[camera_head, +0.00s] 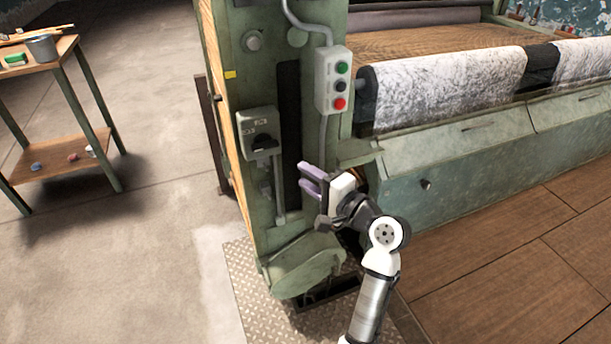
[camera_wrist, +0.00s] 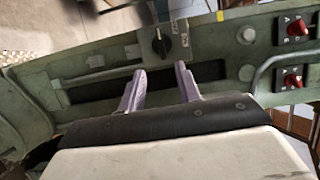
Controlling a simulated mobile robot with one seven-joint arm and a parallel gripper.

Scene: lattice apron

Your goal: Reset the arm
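My gripper (camera_head: 306,180) has two purple fingers and is at the front of the green machine's upright post (camera_head: 285,100), below and to the right of a grey switch box with a black knob (camera_head: 260,130). In the wrist view my gripper (camera_wrist: 161,84) shows its fingers spread apart with nothing between them. The black rotary knob (camera_wrist: 162,42) lies beyond the fingertips there. A dark vertical slot in the post shows behind the fingers. I cannot tell whether a finger touches the post.
A roller with whitish cloth (camera_head: 440,90) lies at right. A wooden-topped table (camera_head: 35,55) with a grey pot stands at left. Concrete floor (camera_head: 150,150) between is clear.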

